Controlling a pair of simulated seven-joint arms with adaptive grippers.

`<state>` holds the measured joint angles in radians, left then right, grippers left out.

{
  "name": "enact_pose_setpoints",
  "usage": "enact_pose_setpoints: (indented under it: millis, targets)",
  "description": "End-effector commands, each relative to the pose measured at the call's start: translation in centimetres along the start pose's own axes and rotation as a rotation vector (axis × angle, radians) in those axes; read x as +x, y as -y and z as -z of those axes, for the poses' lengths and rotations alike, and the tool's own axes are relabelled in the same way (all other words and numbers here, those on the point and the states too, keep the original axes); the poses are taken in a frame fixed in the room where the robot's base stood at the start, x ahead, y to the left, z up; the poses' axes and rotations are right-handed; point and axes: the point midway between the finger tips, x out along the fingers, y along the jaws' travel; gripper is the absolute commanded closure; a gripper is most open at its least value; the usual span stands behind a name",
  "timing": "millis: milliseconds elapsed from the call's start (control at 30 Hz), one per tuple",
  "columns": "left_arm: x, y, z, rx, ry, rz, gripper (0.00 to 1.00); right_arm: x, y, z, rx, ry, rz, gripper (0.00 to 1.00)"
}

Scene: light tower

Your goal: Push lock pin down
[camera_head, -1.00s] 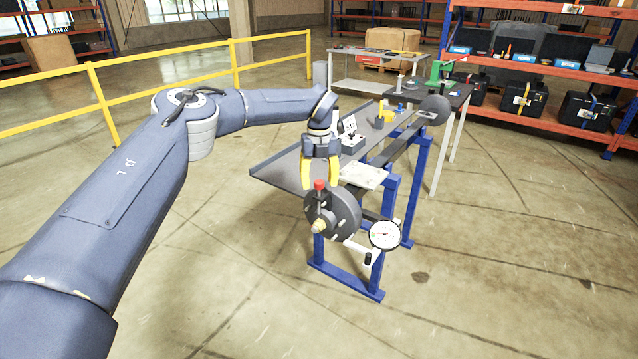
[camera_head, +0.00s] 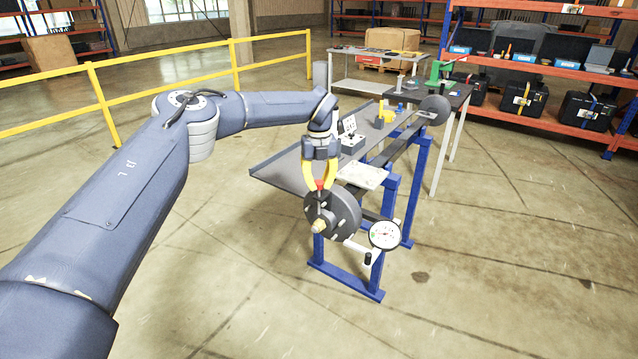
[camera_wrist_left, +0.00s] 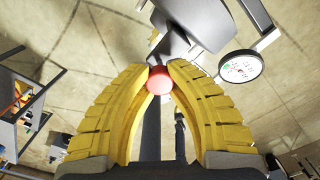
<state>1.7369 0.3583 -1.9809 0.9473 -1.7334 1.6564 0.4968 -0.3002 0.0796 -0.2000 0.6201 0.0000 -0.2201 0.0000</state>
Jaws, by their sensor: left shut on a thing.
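The lock pin (camera_head: 319,184) has a red knob and stands at the top of a dark round wheel (camera_head: 335,213) on the blue-legged bench. In the left wrist view the red knob (camera_wrist_left: 159,82) sits between the yellow fingertips. My left gripper (camera_head: 319,187) points down from above, its yellow fingers shut around the knob; it also fills the left wrist view (camera_wrist_left: 159,78). The fingers hide part of the knob in the head view. The pin's lower part is hard to make out. My right gripper is not in view.
A white dial gauge (camera_head: 385,235) and a crank handle (camera_head: 357,247) sit right of the wheel. A grey tray table (camera_head: 285,167) with small parts is behind. A yellow railing (camera_head: 165,92) runs at the back left. The floor in front is clear.

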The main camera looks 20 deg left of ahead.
Motion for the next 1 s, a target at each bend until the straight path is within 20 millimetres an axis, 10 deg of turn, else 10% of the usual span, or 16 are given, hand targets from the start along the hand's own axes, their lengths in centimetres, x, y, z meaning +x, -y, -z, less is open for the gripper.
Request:
enact_pose_setpoints:
  millis: [733, 767, 1000]
  targets:
    - [2.8, 0.0, 0.0, 0.0, 0.0, -0.001, 1.0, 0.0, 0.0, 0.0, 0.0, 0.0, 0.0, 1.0]
    - [2.8, 0.0, 0.0, 0.0, 0.0, -0.001, 0.83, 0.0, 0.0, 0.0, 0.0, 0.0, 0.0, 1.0]
    - [2.7, 0.0, 0.0, 0.001, 0.0, -0.001, 0.55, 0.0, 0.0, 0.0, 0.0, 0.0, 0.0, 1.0]
